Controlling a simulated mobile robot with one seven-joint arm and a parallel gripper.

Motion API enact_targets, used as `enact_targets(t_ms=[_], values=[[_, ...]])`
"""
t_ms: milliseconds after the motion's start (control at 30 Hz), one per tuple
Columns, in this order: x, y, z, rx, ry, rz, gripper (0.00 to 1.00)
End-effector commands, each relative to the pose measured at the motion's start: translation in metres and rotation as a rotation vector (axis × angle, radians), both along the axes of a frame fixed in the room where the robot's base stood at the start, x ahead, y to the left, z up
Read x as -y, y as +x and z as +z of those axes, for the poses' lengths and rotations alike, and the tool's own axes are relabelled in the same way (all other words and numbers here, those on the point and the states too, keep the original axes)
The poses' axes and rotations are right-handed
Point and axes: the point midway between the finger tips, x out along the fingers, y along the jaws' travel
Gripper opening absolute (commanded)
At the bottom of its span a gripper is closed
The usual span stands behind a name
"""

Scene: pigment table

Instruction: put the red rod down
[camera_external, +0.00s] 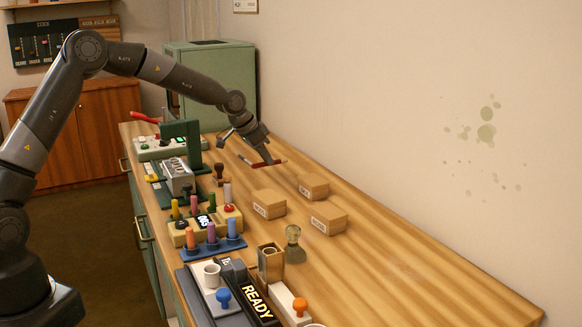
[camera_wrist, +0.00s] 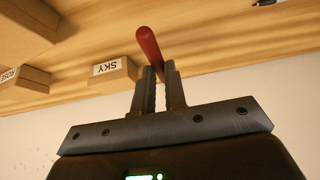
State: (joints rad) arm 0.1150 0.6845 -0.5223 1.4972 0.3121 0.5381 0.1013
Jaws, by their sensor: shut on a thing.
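My gripper (camera_external: 261,160) is shut on the red rod (camera_external: 272,163) near the far right part of the table. In the wrist view the red rod (camera_wrist: 149,42) is clamped between the two dark fingers (camera_wrist: 160,88), its rounded end sticking out beyond them. The rod looks tilted in the external view. It is low over the wooden table (camera_external: 420,265); I cannot tell whether it touches the top. Part of the rod is hidden by the fingers.
Three cardboard boxes, (camera_external: 269,204), (camera_external: 313,186) and (camera_external: 327,218), stand nearer than the gripper. A stamp (camera_external: 219,174) stands to its left. Several devices and racks line the left edge, and a green cabinet (camera_external: 212,85) stands behind. The table's right side is bare along the wall.

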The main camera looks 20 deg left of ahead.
Motion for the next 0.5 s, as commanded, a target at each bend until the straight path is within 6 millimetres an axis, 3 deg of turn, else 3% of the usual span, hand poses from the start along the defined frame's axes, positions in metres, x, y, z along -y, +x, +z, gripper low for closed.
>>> enact_targets(t_ms=[200, 367, 500], values=[[-0.021, 0.030, -0.023, -0.001, 0.000, 0.002, 0.00], [-0.025, 0.036, -0.029, 0.000, 0.000, 0.000, 0.00], [-0.025, 0.036, -0.045, -0.003, 0.001, 0.000, 0.00]])
